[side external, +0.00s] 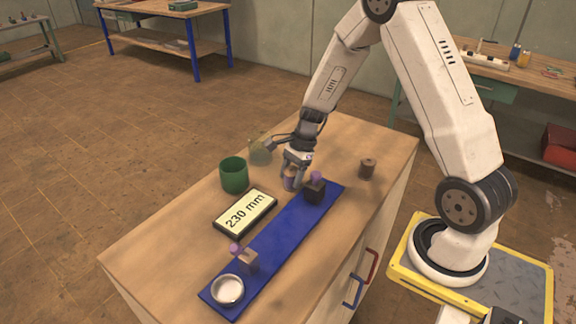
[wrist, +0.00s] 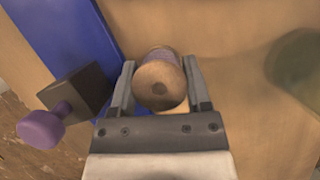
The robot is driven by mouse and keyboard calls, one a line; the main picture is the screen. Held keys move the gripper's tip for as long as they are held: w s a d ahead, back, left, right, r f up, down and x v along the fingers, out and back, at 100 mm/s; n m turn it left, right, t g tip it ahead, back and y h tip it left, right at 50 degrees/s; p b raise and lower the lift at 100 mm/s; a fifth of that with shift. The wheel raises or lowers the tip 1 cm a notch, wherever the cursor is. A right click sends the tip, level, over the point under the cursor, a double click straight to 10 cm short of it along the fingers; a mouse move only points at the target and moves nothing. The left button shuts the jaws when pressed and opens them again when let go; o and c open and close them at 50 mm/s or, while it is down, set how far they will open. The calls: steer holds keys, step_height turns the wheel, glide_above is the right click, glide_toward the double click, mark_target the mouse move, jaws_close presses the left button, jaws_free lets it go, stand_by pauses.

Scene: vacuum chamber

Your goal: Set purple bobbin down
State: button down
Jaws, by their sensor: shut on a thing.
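My gripper (side external: 292,182) is shut on the purple bobbin, a wooden spool with purple thread. In the wrist view the bobbin (wrist: 161,80) sits between the two fingers, its round wooden end with a dark central hole facing the camera. In the side view the bobbin (side external: 289,181) is partly hidden by the fingers. It is beside the blue mat (side external: 290,232), close to the dark block with a purple knob (side external: 315,188). I cannot tell whether the bobbin touches the table.
A green cup (side external: 234,175), a clear greenish glass (side external: 260,150) and a display reading 230 mm (side external: 245,212) stand left of the mat. A dark spool (side external: 367,168) stands to the right. A smaller knobbed block (side external: 247,260) and a round silver dish (side external: 228,290) are at the mat's near end.

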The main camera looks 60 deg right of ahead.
mark_target(288, 173)
steer(key=shift+r, duration=0.15)
steer(key=shift+r, duration=4.9)
steer(key=shift+w+a+n, duration=0.15)
steer(key=shift+a+n, duration=0.35)
steer(key=shift+a, duration=0.1)
steer(key=s+a+r+n+h, duration=0.2)
steer(key=a+r+n, duration=0.1)
steer(key=a+n, duration=0.7)
steer(key=s+a+r+n+g+h, duration=0.1)
steer(key=s+a+r+n+h, duration=0.2)
steer(key=a+n, duration=0.8)
steer(key=s+a+r+n+g+h, duration=0.1)
steer(key=s+a+r+n+h, duration=0.2)
steer(key=a+n, duration=0.7)
steer(key=n, duration=0.4)
steer(key=shift+s+a+r, duration=0.2)
steer(key=shift+a+r, duration=0.1)
steer(key=shift+r, duration=0.05)
